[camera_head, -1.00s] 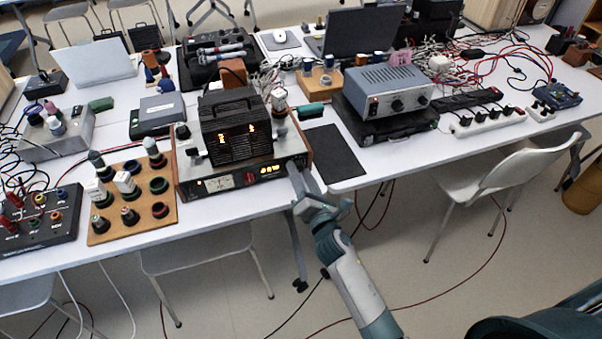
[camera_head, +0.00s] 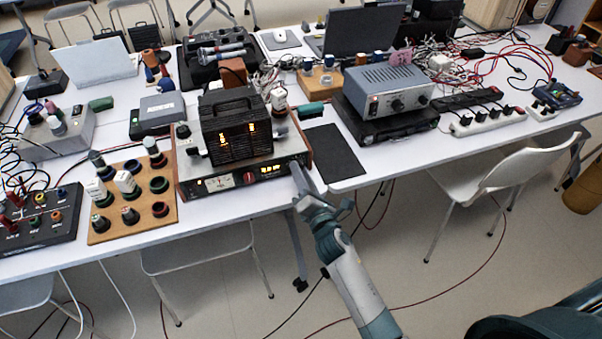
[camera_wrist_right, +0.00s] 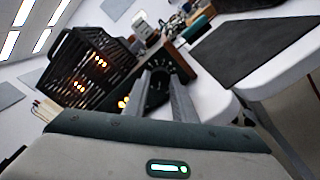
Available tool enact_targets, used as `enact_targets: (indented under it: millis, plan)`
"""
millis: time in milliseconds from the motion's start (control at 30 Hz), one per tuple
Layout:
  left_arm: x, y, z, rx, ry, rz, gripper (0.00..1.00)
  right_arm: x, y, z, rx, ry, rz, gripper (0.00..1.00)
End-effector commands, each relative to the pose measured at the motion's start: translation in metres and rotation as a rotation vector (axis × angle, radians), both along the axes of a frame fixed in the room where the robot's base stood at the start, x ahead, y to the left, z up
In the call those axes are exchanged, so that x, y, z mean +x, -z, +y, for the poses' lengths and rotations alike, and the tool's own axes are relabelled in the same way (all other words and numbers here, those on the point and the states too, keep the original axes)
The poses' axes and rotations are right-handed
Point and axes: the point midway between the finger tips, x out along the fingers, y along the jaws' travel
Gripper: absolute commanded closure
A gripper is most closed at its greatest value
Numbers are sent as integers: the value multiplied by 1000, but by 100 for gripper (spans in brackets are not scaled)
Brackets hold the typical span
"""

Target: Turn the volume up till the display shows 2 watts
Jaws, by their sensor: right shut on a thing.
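The amplifier (camera_head: 185,188) stands at the table's front edge, with a black slotted cage (camera_head: 236,140) and glowing tubes on top. Its front panel has a lit meter (camera_head: 218,183), a red knob and a small amber display (camera_head: 271,169), whose digits are too small to read surely. My right gripper (camera_head: 297,168) is at the right end of this panel, shut on the volume knob, which its fingers mostly hide. In the right wrist view the two fingers (camera_wrist_right: 166,88) straddle the knob, inside a dial with pale marks. The cage (camera_wrist_right: 88,72) is to their left. My left gripper is not in view.
A wooden board with tubes (camera_head: 105,225) lies left of the amplifier. A dark mat (camera_head: 335,152) lies to its right, with a grey instrument (camera_head: 388,90) beyond. A white chair (camera_head: 500,185) stands right of my arm.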

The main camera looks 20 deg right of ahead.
Motion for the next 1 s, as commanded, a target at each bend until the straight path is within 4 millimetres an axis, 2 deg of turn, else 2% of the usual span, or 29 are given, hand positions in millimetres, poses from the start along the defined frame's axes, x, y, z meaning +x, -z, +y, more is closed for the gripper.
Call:
enact_targets:
  millis: [467, 800, 1000]
  plan:
    - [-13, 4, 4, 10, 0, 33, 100, 0, -1, 0, 378, 2, 14, 98]
    - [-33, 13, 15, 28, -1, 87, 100, 0, -1, 0, 673, 1, 25, 98]
    - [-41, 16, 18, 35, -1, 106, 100, 0, -1, 0, 786, 2, 28, 98]
